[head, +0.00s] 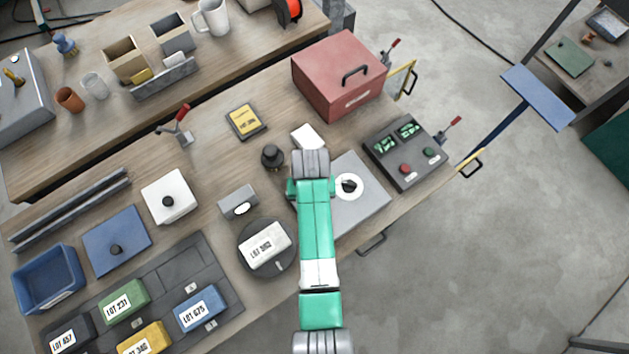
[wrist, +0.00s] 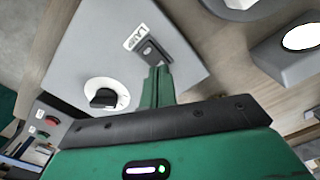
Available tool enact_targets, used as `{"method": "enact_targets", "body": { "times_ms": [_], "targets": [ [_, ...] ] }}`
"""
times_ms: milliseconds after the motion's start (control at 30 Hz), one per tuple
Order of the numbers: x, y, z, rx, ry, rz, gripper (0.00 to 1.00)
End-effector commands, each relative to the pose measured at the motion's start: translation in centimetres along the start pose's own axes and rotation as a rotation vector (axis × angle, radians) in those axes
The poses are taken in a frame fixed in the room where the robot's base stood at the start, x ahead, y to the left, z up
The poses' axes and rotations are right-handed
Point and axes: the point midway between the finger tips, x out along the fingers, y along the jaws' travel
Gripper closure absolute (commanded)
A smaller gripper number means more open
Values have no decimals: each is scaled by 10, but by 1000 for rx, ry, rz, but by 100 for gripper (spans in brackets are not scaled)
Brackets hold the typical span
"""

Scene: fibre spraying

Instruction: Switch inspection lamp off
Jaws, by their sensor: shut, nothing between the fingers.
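The grey control panel (head: 365,208) lies on the bench, partly behind my arm in the head view; it also shows in the wrist view (wrist: 95,45). It carries a dark switch (wrist: 150,48) beside a label (wrist: 134,38) that appears to read LAMP, and a black knob (wrist: 104,98) on a white dial. My gripper (wrist: 158,70) is shut and empty, its fingertips right at the near end of the switch; I cannot tell whether they touch it. The head view hides the switch and fingertips. A grey box with a bright white oval (head: 238,203) stands left of my arm.
A dark box with green displays and buttons (head: 405,152) stands right of the panel. A red case (head: 338,75) is behind. A round stand (head: 267,247) with a white labelled block and a black knobbed piece (head: 272,157) are close on the left.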

Motion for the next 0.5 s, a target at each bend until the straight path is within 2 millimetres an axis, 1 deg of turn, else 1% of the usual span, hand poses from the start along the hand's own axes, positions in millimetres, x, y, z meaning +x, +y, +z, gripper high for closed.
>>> {"method": "enact_targets", "body": {
  "times_ms": [500],
  "targets": [
    [5,0,0,0,0,0,100]
  ]
}}
